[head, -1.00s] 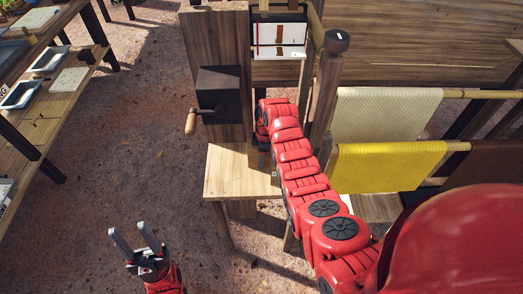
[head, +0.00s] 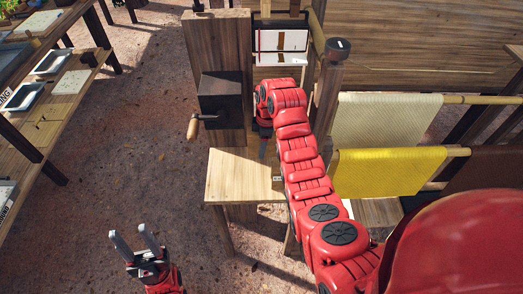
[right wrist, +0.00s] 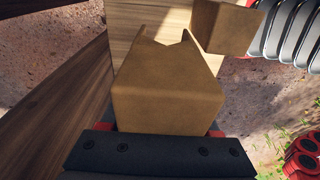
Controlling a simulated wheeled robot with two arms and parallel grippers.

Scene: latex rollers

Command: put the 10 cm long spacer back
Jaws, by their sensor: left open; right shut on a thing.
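My right gripper (head: 263,146) is by the wooden stand, over a small wooden shelf (head: 232,178). In the head view the held block is hidden or too small to make out. My left gripper (head: 134,245) is open and empty above the floor, away from the stand.
A dark box with a crank handle (head: 193,128) is fixed to the stand's left post (head: 218,50). A right post (head: 328,95) rises close beside my right arm. Pale and yellow sheets (head: 388,172) hang to the right. Tables with trays (head: 50,60) stand at left; open floor lies between.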

